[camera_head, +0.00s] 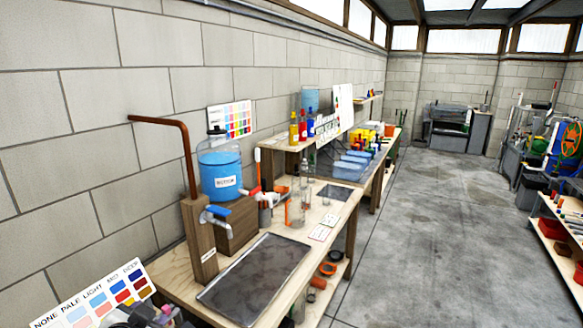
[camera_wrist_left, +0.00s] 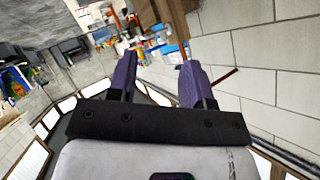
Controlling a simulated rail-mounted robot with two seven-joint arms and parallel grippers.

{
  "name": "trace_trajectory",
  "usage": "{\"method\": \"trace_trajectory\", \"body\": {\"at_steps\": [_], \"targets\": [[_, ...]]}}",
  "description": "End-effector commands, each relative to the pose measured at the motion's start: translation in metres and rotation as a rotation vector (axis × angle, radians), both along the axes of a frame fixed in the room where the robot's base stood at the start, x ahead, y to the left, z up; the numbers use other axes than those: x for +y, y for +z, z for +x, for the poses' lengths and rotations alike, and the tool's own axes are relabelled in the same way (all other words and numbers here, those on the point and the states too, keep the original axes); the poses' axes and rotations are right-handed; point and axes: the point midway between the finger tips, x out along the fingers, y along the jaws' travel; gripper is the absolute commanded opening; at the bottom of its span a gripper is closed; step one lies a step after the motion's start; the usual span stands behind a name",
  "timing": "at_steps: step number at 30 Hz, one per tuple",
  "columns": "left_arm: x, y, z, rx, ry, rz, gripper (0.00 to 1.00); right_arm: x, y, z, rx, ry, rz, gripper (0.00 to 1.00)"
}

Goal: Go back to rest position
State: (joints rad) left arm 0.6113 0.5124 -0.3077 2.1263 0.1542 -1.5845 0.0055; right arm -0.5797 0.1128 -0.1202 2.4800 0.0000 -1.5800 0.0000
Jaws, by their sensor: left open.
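My left gripper (camera_wrist_left: 159,64) shows in the left wrist view with its two purple fingers spread apart and nothing between them. The wrist picture is strongly tilted, with the block wall on the right and the floor on the left. The workbench and its items lie beyond the fingertips. In the head view I cannot clearly make out either gripper. My right gripper is in neither view.
A wooden workbench (camera_head: 174,287) along the left wall holds a dark tray (camera_head: 255,279), a blue water jug (camera_head: 221,176) and a copper pipe (camera_head: 188,150). A shelf (camera_head: 548,240) stands right. The grey floor (camera_head: 430,240) between is clear.

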Motion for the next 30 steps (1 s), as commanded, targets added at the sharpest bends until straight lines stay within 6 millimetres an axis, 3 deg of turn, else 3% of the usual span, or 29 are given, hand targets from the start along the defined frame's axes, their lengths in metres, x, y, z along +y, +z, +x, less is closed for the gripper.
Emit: {"method": "trace_trajectory", "body": {"at_steps": [3, 8, 18, 24, 30], "targets": [[-0.023, -0.040, -0.047, -0.007, -0.009, -0.056, 0.46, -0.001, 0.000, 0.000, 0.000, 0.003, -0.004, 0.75], [-0.038, -0.095, -0.107, 0.058, 0.008, -0.147, 0.46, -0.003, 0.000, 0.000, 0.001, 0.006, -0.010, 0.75], [-0.058, -0.232, -0.236, 0.423, 0.091, -0.319, 0.46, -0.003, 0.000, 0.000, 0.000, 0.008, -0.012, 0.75], [-0.067, -0.279, -0.298, 0.598, 0.128, -0.352, 0.46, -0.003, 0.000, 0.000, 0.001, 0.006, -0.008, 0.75], [-0.069, -0.310, -0.356, 0.743, 0.155, -0.352, 0.46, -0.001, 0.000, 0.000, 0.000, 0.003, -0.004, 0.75]]}}
